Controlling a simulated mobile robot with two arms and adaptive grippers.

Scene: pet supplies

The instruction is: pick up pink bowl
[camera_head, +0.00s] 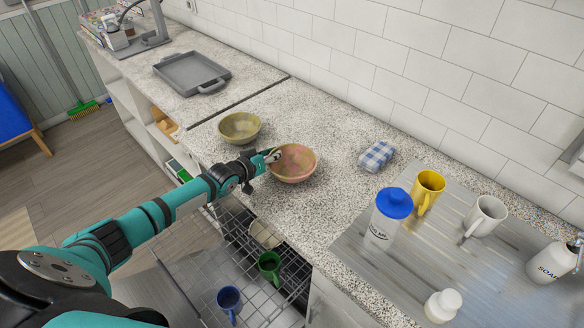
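The pink bowl (294,166) stands upright on the speckled counter, right of a similar yellow-green bowl (239,127). My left gripper (272,156) is at the pink bowl's left rim, with its fingertips over or against that edge. I cannot tell whether the fingers are open or closed on the rim. The bowl appears to rest on the counter. My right gripper is not in view.
A checkered cloth (377,156), yellow mug (428,188), white mug (484,216), blue-capped bottle (388,220) and soap bottle (552,262) are to the right. A grey tray (192,72) lies at back left. Below is an open dish rack (262,290) with cups.

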